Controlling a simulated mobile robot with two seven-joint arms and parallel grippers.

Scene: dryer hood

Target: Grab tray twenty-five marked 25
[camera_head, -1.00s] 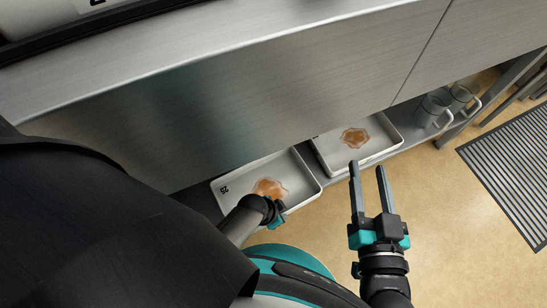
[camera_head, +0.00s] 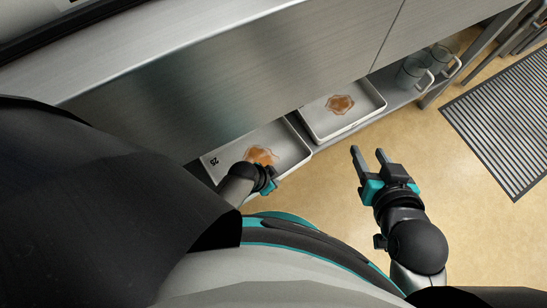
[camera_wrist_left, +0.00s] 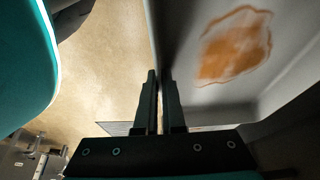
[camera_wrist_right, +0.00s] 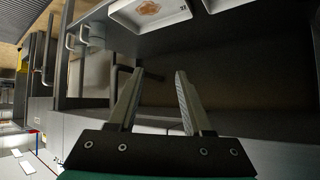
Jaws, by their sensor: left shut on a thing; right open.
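The tray marked 25 (camera_head: 236,146) is a shallow pale tray with an orange-brown stain, on the low shelf under the steel hood in the head view. Its mark shows at its left end. My left gripper (camera_head: 270,181) is at its near rim. In the left wrist view the fingers (camera_wrist_left: 160,95) are shut on the wall of the tray (camera_wrist_left: 190,100), with the stain to their right. The fingertips are hard to make out in the head view. My right gripper (camera_head: 368,152) is open and empty over the floor, apart from the trays; its spread fingers show in the right wrist view (camera_wrist_right: 158,75).
A second stained tray (camera_head: 312,121) lies just right of tray 25. Glass jugs (camera_head: 412,72) stand farther right on the shelf (camera_head: 385,86). A steel panel (camera_head: 230,85) overhangs the trays. A striped floor mat (camera_head: 505,130) lies right; the floor between is clear.

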